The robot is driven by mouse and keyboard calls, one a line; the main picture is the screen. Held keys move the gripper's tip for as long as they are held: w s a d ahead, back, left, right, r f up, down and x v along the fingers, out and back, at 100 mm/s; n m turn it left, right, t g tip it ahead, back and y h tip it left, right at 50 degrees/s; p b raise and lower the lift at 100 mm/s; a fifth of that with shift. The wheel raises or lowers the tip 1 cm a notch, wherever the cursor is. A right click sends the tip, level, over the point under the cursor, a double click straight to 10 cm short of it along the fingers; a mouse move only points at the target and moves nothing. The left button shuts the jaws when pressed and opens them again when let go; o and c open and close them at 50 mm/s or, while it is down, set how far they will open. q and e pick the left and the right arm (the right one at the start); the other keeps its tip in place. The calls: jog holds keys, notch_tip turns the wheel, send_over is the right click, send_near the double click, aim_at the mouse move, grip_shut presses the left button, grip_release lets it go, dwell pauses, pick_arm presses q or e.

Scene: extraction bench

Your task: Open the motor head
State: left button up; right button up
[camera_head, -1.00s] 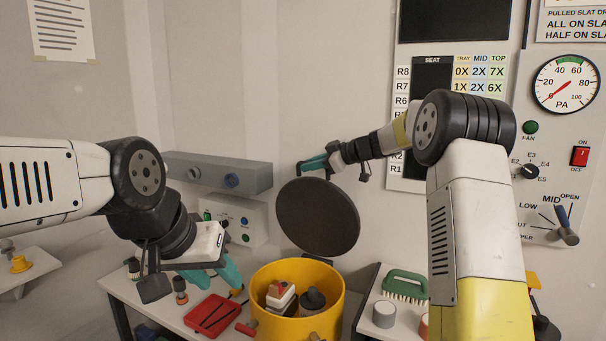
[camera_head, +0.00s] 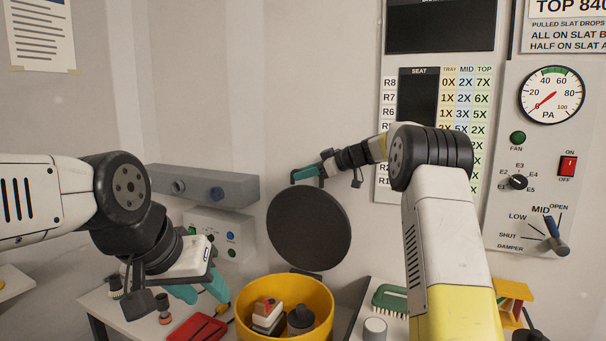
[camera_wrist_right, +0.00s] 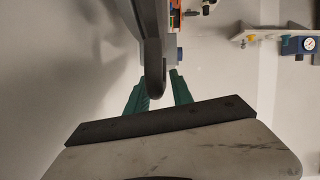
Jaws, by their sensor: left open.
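The motor head appears as a dark round disc (camera_head: 309,228) standing nearly upright behind the yellow drum (camera_head: 285,335). The drum's top is open, with blocky white, red and dark items inside. My left gripper (camera_head: 200,290) is open and empty, left of the drum above the bench.
A red tray (camera_head: 198,330) lies on the bench left of the drum. A green brush (camera_head: 390,300) and a grey cylinder (camera_head: 375,330) are on the right. A grey box (camera_head: 205,187) is on the wall. A control panel (camera_head: 540,190) is at the right.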

jog(key=shift+o, duration=0.3)
jog(key=shift+v, duration=3.95)
jog(key=s+d+r+m+t+h, duration=0.1)
jog(key=d+r+m+t+h, duration=0.15)
jog(key=r+t, duration=0.4)
jog(key=s+d+r+m+t+h, duration=0.1)
jog(key=s+d+r+m+t, duration=0.15)
jog(key=r, duration=0.75)
jog(key=s+d+f+m+h, duration=0.3)
jog(key=s+d+m+h, duration=0.45)
jog(key=s, duration=0.25)
jog(key=s+a+f+g, duration=0.2)
jog(key=s+f+g, duration=0.1)
jog(key=s+f, duration=0.5)
jog(key=s+a+f+g+y, duration=0.1)
jog(key=s+a+f+g, duration=0.2)
jog(key=s+f, duration=0.5)
jog(key=s+a+f+m+g, duration=0.1)
jog(key=s+a+f+g, duration=0.2)
jog(key=s+f, duration=0.5)
jog(key=s, duration=0.7)
jog(key=shift+s+a+g, duration=0.25)
jog(key=shift+g, duration=0.05)
